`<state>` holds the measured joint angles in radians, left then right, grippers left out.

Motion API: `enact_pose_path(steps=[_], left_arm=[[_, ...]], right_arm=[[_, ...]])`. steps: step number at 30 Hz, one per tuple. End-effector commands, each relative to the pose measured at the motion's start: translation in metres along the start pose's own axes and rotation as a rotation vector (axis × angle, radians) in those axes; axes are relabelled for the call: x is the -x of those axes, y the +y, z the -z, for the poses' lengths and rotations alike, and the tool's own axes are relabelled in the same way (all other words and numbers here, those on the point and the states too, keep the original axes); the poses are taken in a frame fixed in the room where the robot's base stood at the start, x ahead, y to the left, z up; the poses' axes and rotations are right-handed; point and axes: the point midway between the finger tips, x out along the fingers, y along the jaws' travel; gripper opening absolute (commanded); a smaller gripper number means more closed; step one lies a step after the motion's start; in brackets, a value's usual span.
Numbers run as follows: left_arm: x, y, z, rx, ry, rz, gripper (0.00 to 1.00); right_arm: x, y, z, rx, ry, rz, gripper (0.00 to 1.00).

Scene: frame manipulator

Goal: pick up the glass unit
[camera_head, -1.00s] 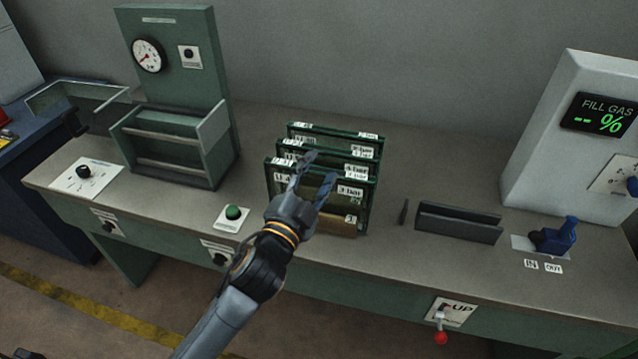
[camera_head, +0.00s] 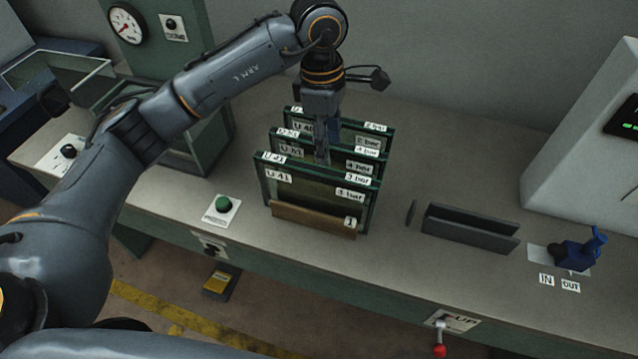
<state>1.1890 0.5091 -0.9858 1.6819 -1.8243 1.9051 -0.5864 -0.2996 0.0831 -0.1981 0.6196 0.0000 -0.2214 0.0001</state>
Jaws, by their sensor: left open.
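Several glass units with dark green frames and white labels stand upright, one behind another, in a wooden rack (camera_head: 312,220) on the bench. The front glass unit (camera_head: 310,190) has labels reading U 41 and 3 bar. The middle glass unit (camera_head: 352,164) and the rear glass unit (camera_head: 352,133) are partly hidden behind it and my arm. My left gripper (camera_head: 322,152) points down over the units, its fingers open near the top edges of the middle and front units. Whether it touches one cannot be told. My right gripper is not in view.
A green button (camera_head: 223,204) is left of the rack. A dark slotted holder (camera_head: 470,229) and a blue valve (camera_head: 580,250) stand to the right, with a white fill gas cabinet (camera_head: 585,140) behind. A red-knobbed lever (camera_head: 440,348) is on the bench front.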

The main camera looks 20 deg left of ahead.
Motion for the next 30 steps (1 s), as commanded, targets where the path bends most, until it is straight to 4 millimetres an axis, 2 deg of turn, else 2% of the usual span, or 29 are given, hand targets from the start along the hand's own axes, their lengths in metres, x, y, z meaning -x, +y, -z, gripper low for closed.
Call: enact_pose_path(steps=[1, 5, 15, 21, 26, 30], left_arm=[[0.005, 0.003, 0.011, 0.006, 0.047, -0.005, 0.47], [0.0, 0.004, 0.023, 0.014, 0.096, -0.004, 0.47], [-0.062, 0.004, 0.028, 0.014, 0.093, -0.003, 0.47], [-0.077, 0.004, 0.03, 0.012, 0.091, -0.005, 0.47], [-0.091, 0.001, 0.035, 0.014, 0.093, 0.0, 0.47], [-0.113, 0.001, 0.038, 0.014, 0.091, -0.002, 0.47]], right_arm=[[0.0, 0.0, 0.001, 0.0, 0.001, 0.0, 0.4], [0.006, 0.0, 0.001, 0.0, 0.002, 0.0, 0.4], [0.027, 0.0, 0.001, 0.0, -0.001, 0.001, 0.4], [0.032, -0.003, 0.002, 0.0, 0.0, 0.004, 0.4], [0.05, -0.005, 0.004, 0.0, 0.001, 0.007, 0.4], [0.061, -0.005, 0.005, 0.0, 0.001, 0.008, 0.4]])
